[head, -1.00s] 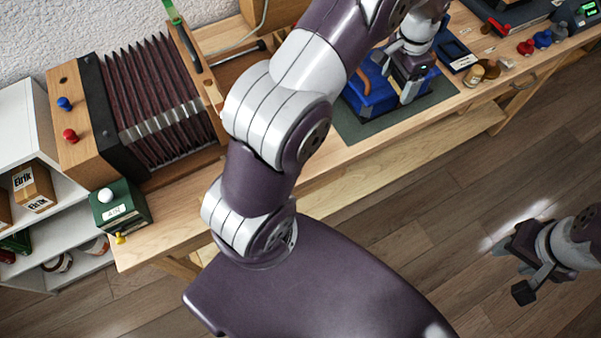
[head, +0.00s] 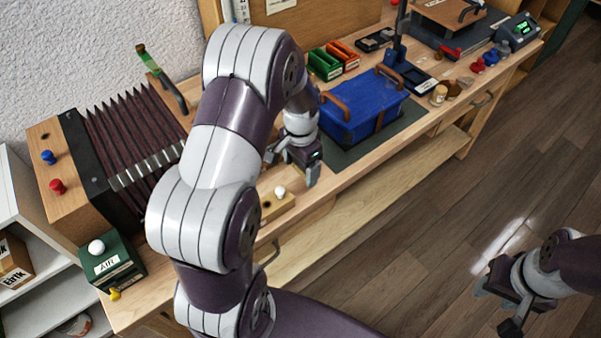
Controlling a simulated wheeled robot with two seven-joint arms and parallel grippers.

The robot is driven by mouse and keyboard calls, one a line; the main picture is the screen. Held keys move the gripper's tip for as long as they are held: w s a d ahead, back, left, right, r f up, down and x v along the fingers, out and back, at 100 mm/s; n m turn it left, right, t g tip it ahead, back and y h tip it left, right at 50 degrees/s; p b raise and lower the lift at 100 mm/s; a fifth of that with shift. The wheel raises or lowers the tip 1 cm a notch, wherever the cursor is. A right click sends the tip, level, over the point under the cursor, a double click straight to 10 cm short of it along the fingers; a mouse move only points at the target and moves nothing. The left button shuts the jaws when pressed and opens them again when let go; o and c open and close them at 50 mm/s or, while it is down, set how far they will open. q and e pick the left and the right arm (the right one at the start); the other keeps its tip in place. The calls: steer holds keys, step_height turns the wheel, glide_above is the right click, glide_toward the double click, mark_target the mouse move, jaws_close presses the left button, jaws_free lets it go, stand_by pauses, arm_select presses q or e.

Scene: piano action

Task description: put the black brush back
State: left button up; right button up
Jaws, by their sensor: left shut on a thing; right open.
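My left gripper (head: 296,166) is low over the bench, left of the blue box (head: 352,122). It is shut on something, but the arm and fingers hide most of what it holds. I cannot make out a black brush clearly in the head view. A small wooden block with a white knob (head: 279,191) sits just in front of and below the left gripper. My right gripper (head: 497,300) is open and empty, out over the floor at the lower right.
The blue box stands on a dark green mat (head: 405,119). Green and orange trays (head: 326,64) stand behind it. An accordion-like bellows (head: 130,145) and a dark green box (head: 110,265) are at the left. Small knobs and jars line the right. The front bench strip is partly clear.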

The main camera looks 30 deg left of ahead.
mark_target(301, 170)
arm_select(q)
steer(key=shift+f, duration=1.7)
steer(key=shift+f, duration=0.1)
steer(key=o, duration=1)
step_height(301, 170, up, 12)
steer(key=shift+d+f, duration=0.1)
steer(key=shift+f, duration=0.05)
steer(key=s+d+n+t, duration=0.1)
steer(key=s+d+n, duration=0.3)
steer(key=s+d, duration=0.4)
steer(key=s, duration=0.4)
steer(key=shift+d+f, duration=0.3)
steer(key=shift+d, duration=0.05)
